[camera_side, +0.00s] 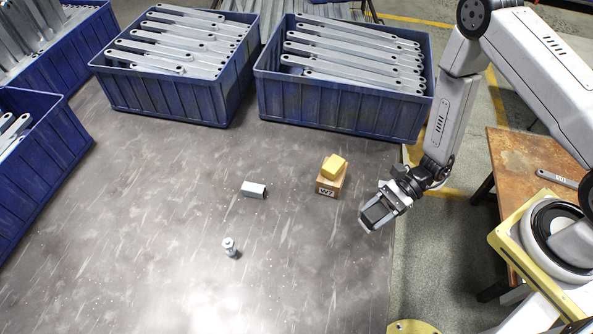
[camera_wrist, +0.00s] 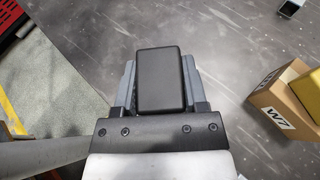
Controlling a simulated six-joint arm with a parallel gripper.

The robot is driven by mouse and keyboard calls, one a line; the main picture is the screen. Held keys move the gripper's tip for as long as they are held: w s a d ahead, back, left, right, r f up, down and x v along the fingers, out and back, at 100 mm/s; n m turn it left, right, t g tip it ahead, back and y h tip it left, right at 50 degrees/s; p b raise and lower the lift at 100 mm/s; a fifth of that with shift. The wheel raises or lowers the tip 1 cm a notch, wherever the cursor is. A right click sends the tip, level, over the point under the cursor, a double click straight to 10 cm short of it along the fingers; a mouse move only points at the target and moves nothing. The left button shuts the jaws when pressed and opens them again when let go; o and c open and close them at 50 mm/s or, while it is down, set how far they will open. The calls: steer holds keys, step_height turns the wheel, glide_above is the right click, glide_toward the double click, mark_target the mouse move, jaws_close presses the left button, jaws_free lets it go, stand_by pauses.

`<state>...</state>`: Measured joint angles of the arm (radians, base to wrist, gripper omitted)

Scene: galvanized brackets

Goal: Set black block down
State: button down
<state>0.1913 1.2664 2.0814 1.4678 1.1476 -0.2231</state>
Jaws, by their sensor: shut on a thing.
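My gripper (camera_side: 376,213) is at the right edge of the dark table, to the right of the small cardboard box. It is shut on the black block (camera_side: 374,212). In the wrist view the black block (camera_wrist: 159,80) sits between the two grey fingers of my gripper (camera_wrist: 159,90), its smooth face toward the camera. The block's underside is hidden, and I cannot tell whether it touches the table.
A cardboard box (camera_side: 327,187) with a yellow block (camera_side: 334,165) on top stands left of my gripper. A grey metal piece (camera_side: 254,190) and a bolt-like part (camera_side: 230,247) are farther left. Blue crates (camera_side: 340,108) of brackets line the back. The front table area is clear.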

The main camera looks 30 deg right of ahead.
glide_above(353, 227)
steer(key=shift+s+f, duration=0.2)
steer(key=shift+f, duration=2.05)
steer(key=shift+w+f, duration=0.15)
steer(key=shift+f, duration=0.05)
steer(key=shift+w+f, duration=0.1)
steer(key=shift+f, duration=1.5)
steer(key=shift+f, duration=0.1)
steer(key=shift+c, duration=0.6)
jaws_free()
steer(key=shift+v, duration=6.05)
